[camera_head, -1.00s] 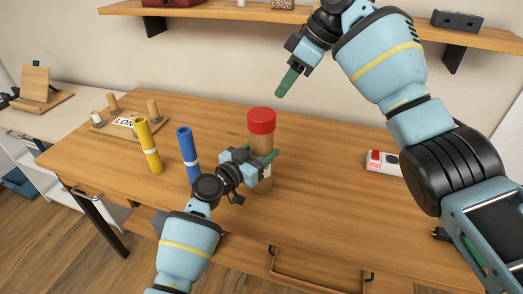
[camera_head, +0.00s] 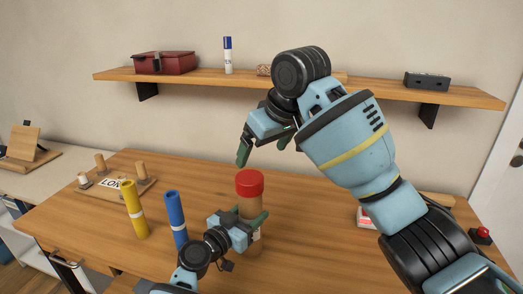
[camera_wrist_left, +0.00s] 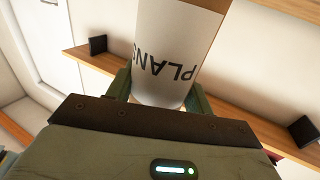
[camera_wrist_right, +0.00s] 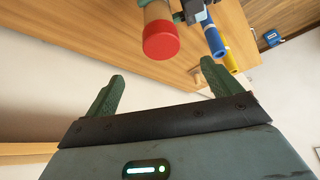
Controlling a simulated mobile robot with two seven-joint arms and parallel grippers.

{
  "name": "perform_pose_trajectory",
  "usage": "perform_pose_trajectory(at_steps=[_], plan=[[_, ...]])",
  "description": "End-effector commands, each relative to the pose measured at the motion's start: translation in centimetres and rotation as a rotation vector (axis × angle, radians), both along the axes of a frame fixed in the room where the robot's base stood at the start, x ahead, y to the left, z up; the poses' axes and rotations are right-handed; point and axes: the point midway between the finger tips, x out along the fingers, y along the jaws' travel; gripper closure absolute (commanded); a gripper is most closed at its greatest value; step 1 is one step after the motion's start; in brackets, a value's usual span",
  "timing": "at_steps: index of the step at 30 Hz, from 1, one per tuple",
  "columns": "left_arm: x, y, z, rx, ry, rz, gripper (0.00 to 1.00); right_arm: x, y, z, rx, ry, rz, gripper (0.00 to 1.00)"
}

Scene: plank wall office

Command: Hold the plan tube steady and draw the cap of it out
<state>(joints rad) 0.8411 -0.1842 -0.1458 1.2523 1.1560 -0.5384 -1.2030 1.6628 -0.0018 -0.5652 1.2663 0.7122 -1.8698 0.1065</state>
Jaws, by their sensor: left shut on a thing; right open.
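The plan tube (camera_head: 249,208) is a brown cylinder standing upright on the desk, with a red cap (camera_head: 249,183) on its top end. Its white label reading PLANS (camera_wrist_left: 172,60) shows in the left wrist view. My left gripper (camera_head: 252,226) is shut around the tube's body below the cap; its fingers flank the tube in the left wrist view. My right gripper (camera_head: 264,154) is open and empty, above the tube and apart from the cap. In the right wrist view the cap (camera_wrist_right: 161,41) lies beyond the open fingers.
A blue roll (camera_head: 176,218) and a yellow roll (camera_head: 135,210) stand left of the tube. A wooden peg stand (camera_head: 140,188) sits behind them. A shelf (camera_head: 205,77) with a red box (camera_head: 164,63) runs along the wall above. The desk right of the tube is mostly clear.

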Motion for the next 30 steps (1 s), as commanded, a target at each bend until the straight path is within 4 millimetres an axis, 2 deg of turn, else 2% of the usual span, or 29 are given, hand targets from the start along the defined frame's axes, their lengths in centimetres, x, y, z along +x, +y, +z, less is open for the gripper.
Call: perform_pose_trajectory(at_steps=[6, 17, 23, 30], plan=[[0.0, 0.0, 0.0, 0.001, 0.001, 0.000, 0.89, -0.8, 0.6, 0.2, 0.028, -0.023, -0.138, 0.10], [0.0, 0.0, 0.0, 0.001, 0.001, 0.000, 0.89, -0.8, 0.7, -0.1, 0.037, -0.025, -0.166, 0.10], [0.0, 0.0, 0.0, 0.001, 0.001, 0.000, 0.89, 0.2, 1.3, -2.3, 0.034, -0.022, -0.166, 0.10], [0.0, 0.0, 0.0, 0.001, 0.001, 0.000, 0.89, 2.0, 2.2, -5.8, 0.035, -0.023, -0.166, 0.10]])
